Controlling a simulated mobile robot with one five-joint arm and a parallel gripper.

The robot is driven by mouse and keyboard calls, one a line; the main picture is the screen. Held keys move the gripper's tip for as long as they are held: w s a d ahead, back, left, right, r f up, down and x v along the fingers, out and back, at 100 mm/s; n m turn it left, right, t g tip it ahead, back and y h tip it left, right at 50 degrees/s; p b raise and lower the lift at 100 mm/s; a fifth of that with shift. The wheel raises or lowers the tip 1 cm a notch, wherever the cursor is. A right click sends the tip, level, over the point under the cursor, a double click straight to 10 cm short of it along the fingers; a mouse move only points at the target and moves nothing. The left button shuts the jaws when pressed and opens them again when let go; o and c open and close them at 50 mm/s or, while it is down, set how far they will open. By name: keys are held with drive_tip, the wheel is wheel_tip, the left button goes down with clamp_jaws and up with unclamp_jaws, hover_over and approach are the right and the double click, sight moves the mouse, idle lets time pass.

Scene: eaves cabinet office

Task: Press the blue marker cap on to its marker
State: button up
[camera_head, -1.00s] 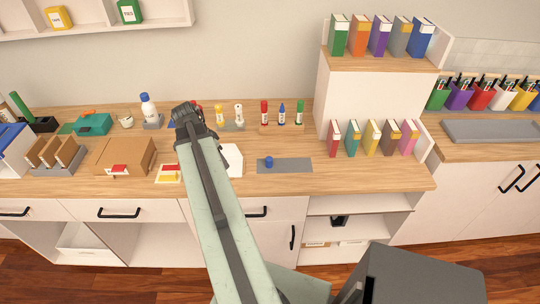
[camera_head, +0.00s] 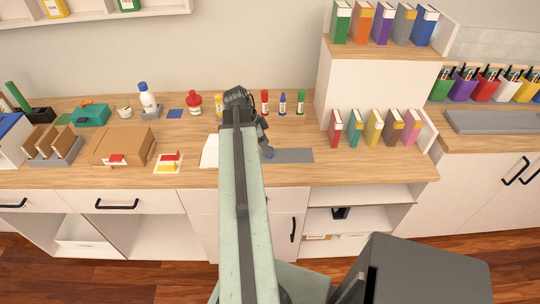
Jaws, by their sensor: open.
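The blue marker cap (camera_head: 269,154) rests near the left end of a grey mat (camera_head: 295,156) on the wooden counter. My gripper (camera_head: 264,143) points down just above and behind the cap, beside my arm. It is open; its fingers are small and partly hidden by the arm, so I cannot tell whether they touch the cap. The blue marker (camera_head: 282,105) stands upright at the back with a bare, narrow tip. It stands between a red marker (camera_head: 265,103) and a green marker (camera_head: 300,103), both looking capped.
A raised white cabinet (camera_head: 365,90) with rows of binders bounds the right side. The counter between mat and markers looks clear.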

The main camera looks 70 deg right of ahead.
drive_tip(key=b+x, duration=0.1)
drive_tip(key=x, duration=0.2)
drive_tip(key=shift+f+b, duration=0.2)
drive_tip(key=shift+b, duration=0.2)
drive_tip(key=shift+r, duration=0.2)
clamp_jaws()
wheel_tip(320, 180, up, 10)
drive_tip(key=p, duration=1)
drive_tip(key=shift+r+p, duration=0.15)
drive_tip(key=shift+p, duration=0.2)
drive_tip(key=shift+w+a, duration=0.1)
